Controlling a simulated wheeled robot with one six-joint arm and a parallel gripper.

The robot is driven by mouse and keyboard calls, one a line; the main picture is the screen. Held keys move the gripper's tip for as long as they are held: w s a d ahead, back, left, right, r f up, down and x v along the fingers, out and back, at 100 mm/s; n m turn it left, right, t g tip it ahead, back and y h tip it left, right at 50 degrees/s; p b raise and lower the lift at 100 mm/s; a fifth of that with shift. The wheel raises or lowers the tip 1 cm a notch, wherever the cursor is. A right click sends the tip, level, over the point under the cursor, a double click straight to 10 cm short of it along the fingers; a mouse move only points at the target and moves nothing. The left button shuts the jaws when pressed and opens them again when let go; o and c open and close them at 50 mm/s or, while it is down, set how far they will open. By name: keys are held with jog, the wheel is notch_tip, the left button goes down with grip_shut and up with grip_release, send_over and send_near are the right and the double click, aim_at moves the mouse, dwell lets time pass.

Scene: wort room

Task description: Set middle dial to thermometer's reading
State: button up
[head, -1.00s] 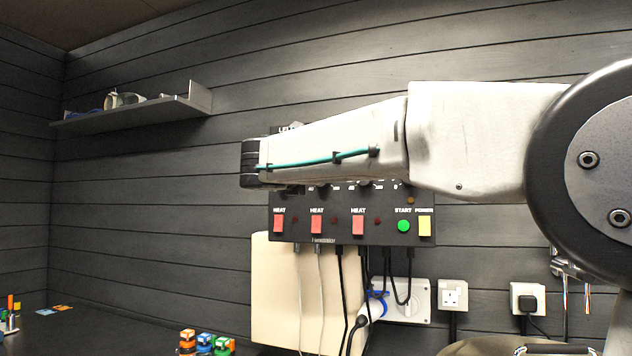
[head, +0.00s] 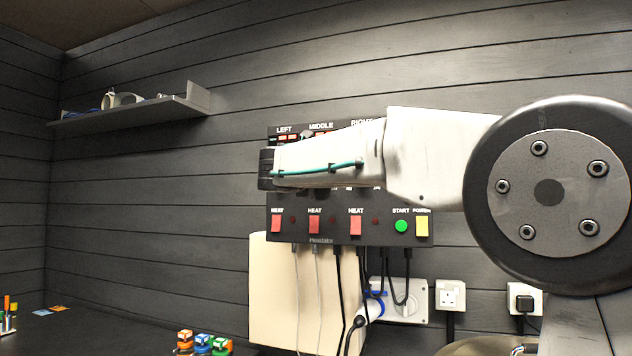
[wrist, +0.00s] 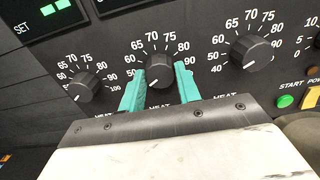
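The middle dial (wrist: 158,69) is a dark ribbed knob on the black control panel (head: 340,228), with a white scale whose 65 to 90 marks show. In the wrist view my gripper (wrist: 160,76) has its two teal fingers on either side of this knob. The fingers look open, with narrow gaps beside the knob; contact cannot be made out. In the head view my arm covers the dials and my gripper (head: 264,169) is in front of the panel. No thermometer can be made out.
Left dial (wrist: 84,86) and right dial (wrist: 250,52) flank the middle one closely. Below are red HEAT switches (head: 314,224), a green START button (head: 401,226) and a yellow POWER switch (head: 422,226). Cables hang under the panel. A shelf (head: 135,113) is at left.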

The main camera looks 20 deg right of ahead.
jog(key=shift+m, duration=0.3)
jog(key=m, duration=2.3)
dwell(0.5)
jog(key=o, duration=1)
